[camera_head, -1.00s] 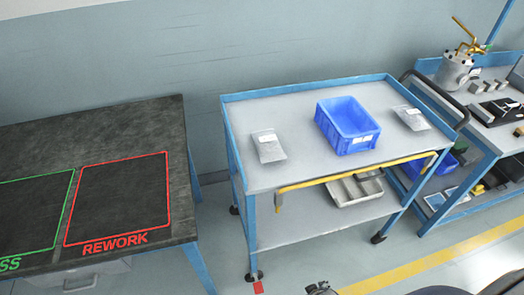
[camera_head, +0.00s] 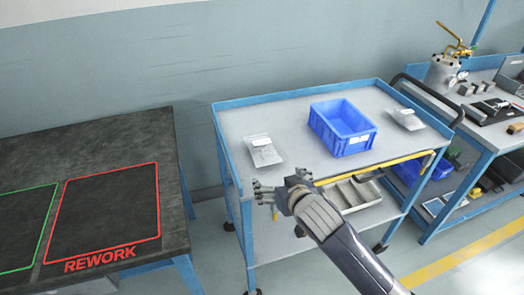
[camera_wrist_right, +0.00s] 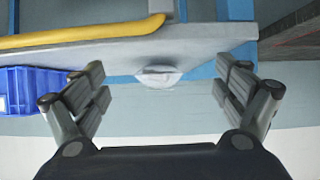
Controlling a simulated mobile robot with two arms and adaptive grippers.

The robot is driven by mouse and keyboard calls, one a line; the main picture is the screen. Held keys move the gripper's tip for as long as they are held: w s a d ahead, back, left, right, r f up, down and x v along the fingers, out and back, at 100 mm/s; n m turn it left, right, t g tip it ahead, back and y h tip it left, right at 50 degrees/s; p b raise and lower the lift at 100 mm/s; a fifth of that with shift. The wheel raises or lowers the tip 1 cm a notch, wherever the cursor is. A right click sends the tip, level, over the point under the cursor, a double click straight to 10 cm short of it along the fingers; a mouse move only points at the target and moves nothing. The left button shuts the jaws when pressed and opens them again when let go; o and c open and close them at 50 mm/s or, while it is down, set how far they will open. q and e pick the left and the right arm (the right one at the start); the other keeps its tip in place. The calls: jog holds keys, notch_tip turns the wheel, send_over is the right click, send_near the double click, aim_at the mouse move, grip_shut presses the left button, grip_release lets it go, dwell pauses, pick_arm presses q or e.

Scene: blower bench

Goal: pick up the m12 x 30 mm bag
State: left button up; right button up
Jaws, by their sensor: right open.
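Two clear bags with white labels lie on the cart's top shelf; the print is too small to tell which is the m12 x 30 mm one. One bag (camera_head: 263,151) lies left of the blue bin, the other bag (camera_head: 406,119) right of it. My right gripper (camera_head: 262,192) is open and empty at the cart's front edge, in front of the left bag and apart from it. In the right wrist view a pale bag (camera_wrist_right: 158,76) shows between the spread fingers (camera_wrist_right: 160,88), beyond them. My left gripper is not in view.
The blue bin (camera_head: 343,128) stands mid-shelf on the cart (camera_head: 300,110). A yellow handle bar (camera_head: 398,165) runs along its front. A grey tray (camera_head: 352,193) sits on the lower shelf. The dark rework table (camera_head: 105,215) is at left, a tool bench (camera_head: 490,135) at right.

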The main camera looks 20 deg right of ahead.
aim_at(264, 151)
jog(key=shift+t, duration=0.6)
jog(key=w+r, duration=0.1)
jog(key=w, duration=0.1)
jog(key=w+r, duration=0.2)
jog(key=shift+d+r, duration=0.1)
jog(key=x, duration=0.4)
jog(key=shift+w, duration=0.2)
jog(key=shift+p+x, duration=0.4)
jog(key=shift+x, duration=2.65)
jog(key=c, duration=1.5)
